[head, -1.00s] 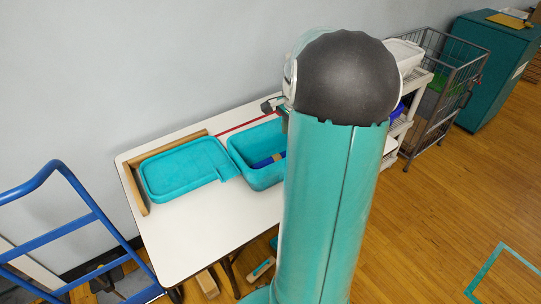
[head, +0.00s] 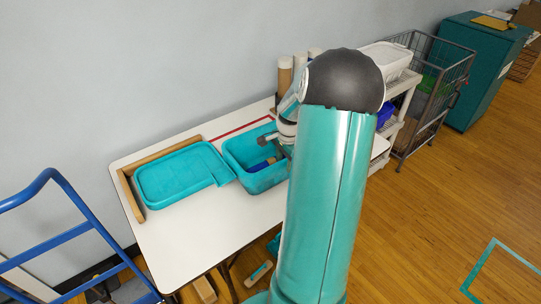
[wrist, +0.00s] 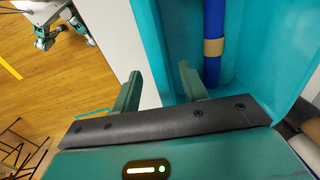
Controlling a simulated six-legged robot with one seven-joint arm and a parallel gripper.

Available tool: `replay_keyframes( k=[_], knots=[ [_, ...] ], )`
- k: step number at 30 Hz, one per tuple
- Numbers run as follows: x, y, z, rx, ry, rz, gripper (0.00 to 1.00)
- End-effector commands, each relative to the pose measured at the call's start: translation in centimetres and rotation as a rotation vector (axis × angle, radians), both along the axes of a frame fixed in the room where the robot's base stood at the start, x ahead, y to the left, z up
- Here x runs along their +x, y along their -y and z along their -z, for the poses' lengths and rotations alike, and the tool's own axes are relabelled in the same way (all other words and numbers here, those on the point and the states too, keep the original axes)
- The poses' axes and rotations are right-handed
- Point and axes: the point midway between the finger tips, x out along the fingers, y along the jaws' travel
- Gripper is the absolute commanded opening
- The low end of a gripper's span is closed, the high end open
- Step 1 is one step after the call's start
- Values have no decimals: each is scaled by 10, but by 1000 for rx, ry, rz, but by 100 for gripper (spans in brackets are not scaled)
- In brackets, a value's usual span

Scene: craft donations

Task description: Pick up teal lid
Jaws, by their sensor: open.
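The teal lid (head: 182,176) lies flat on the white table, left of the teal bin, inside a wooden corner frame. Its right edge is close to the bin's left rim. My gripper (head: 267,140) is over the bin, to the right of the lid and apart from it, partly hidden by my arm. The wrist view shows the bin's teal wall and inside; I cannot make out the lid there.
The teal bin (head: 232,163) holds a blue rod with a tan band (wrist: 213,47). A wooden frame (head: 133,195) borders the lid's left and back. Cardboard tubes (head: 285,76) stand behind my arm. A blue hand truck (head: 85,205) stands left of the table (head: 190,240). The table front is clear.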

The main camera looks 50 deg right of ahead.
Motion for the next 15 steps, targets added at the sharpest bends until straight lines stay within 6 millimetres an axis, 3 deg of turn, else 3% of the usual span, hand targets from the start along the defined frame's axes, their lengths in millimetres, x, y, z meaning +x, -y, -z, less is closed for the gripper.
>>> replay_keyframes(
  k=[6, 14, 15],
  knots=[
    [2, 0, 29, 1, -1, 0, 44],
    [2, 0, 32, 0, 0, 1, 44],
    [2, 0, 32, 0, 0, 1, 36]
  ],
)
